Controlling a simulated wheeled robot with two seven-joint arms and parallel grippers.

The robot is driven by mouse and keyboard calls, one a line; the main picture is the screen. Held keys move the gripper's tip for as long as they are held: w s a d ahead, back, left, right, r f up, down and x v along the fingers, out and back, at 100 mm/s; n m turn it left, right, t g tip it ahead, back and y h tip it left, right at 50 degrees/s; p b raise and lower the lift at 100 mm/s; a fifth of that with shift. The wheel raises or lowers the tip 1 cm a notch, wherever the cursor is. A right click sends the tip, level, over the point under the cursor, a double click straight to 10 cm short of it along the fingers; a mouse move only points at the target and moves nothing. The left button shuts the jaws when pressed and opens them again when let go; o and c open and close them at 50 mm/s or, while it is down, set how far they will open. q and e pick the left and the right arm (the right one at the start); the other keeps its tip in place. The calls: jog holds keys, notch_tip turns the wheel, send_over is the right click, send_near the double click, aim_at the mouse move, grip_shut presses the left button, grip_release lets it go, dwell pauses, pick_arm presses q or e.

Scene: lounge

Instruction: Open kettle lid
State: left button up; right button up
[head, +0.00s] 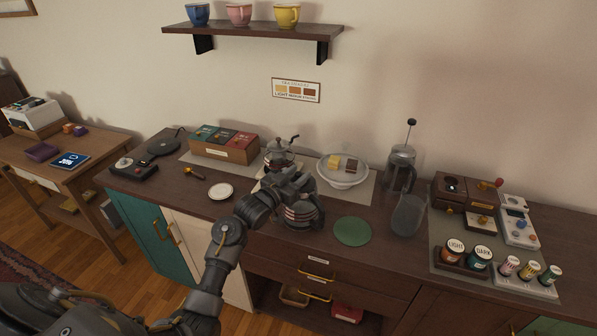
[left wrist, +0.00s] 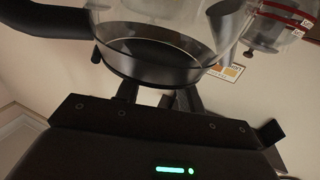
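A kettle (head: 302,216) with a dark, striped body stands on the wooden counter, partly hidden by my left gripper (head: 300,184). In the left wrist view a clear vessel with a dark round rim (left wrist: 155,55) and a black handle (left wrist: 45,20) fills the top; it seems to be the kettle. My left gripper's fingers (left wrist: 160,96) show close to that rim, spread apart with a gap between them. Their tips are hidden behind the rim, so contact cannot be told. I cannot see the lid's position clearly. My right gripper is not in view.
A glass jar with a crank (head: 280,155) stands close behind my left gripper. A white bowl (head: 343,170), a French press (head: 400,168) and a clear pitcher (head: 408,215) stand to the right. A green round mat (head: 352,231) lies bare. A wooden tea box (head: 224,145) stands behind left.

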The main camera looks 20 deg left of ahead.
pick_arm(q)
jog(key=shift+w+d, duration=0.1)
jog(key=shift+w, duration=0.35)
jog(key=shift+c, duration=0.2)
grip_shut()
